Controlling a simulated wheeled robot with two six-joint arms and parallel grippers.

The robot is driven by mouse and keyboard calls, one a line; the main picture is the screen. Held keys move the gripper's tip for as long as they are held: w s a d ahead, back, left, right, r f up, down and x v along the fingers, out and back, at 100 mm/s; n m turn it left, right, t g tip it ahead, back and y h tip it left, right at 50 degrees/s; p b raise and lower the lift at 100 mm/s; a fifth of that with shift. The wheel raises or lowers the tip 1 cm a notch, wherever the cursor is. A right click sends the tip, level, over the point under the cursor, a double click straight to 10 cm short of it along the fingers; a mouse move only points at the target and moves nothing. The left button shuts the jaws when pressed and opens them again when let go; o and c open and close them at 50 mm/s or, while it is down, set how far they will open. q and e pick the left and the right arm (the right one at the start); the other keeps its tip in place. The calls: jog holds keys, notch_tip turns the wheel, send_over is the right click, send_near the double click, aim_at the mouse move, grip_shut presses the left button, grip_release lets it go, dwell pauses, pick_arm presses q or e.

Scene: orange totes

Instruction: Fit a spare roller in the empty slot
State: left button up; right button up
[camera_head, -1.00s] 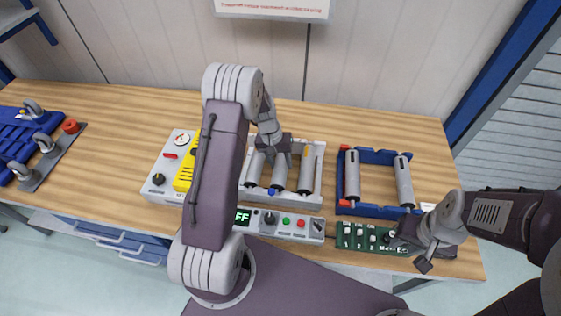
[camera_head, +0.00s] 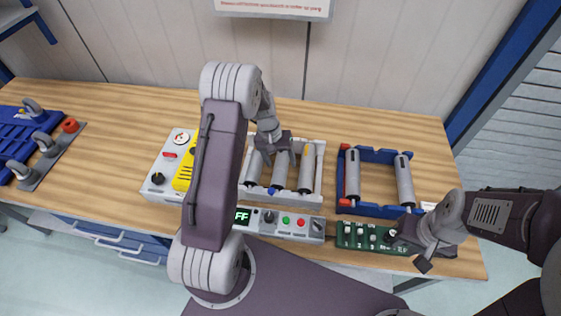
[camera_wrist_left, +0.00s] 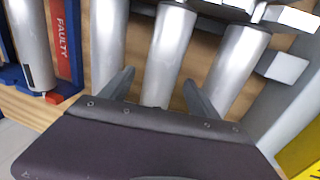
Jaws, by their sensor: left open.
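A light grey frame (camera_head: 318,192) holds three grey rollers: a left one (camera_head: 254,166), a middle one (camera_head: 280,175) with a blue end, and a right one (camera_head: 306,170) with a yellow end. My left gripper (camera_head: 272,158) is over this frame. In the left wrist view its open fingers (camera_wrist_left: 159,85) are on either side of the middle roller (camera_wrist_left: 168,50); contact cannot be told. A blue rack (camera_head: 377,155) to the right holds two rollers (camera_head: 352,172) (camera_head: 404,180) with a wide gap between them. My right gripper (camera_head: 418,250) is low at the front right; its jaws are unclear.
A red FAULTY label (camera_wrist_left: 63,40) is on the blue rack. A control strip (camera_head: 300,225) and a green switch board (camera_head: 360,236) lie along the front. A gauge box (camera_head: 160,180) stands left of the frame. Bare table (camera_head: 330,125) lies behind.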

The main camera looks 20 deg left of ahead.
pick_arm(q)
jog(key=r, duration=0.2)
jog(key=a+r, duration=0.1)
jog(key=r, duration=0.2)
jog(key=r+b, duration=0.1)
jog(key=r, duration=0.2)
jog(key=shift+s+a, duration=0.25)
jog(key=shift+a, duration=0.05)
jog(key=s+d+r+m, duration=0.3)
jog(key=s+d+r, duration=0.2)
jog(key=s+d, duration=0.15)
jog(key=s+f+y, duration=0.2)
jog(key=s+f, duration=0.2)
jog(key=s, duration=0.7)
jog(key=shift+d+f+t, duration=0.15)
jog(key=shift+f+t, duration=0.1)
jog(key=shift+t, duration=0.05)
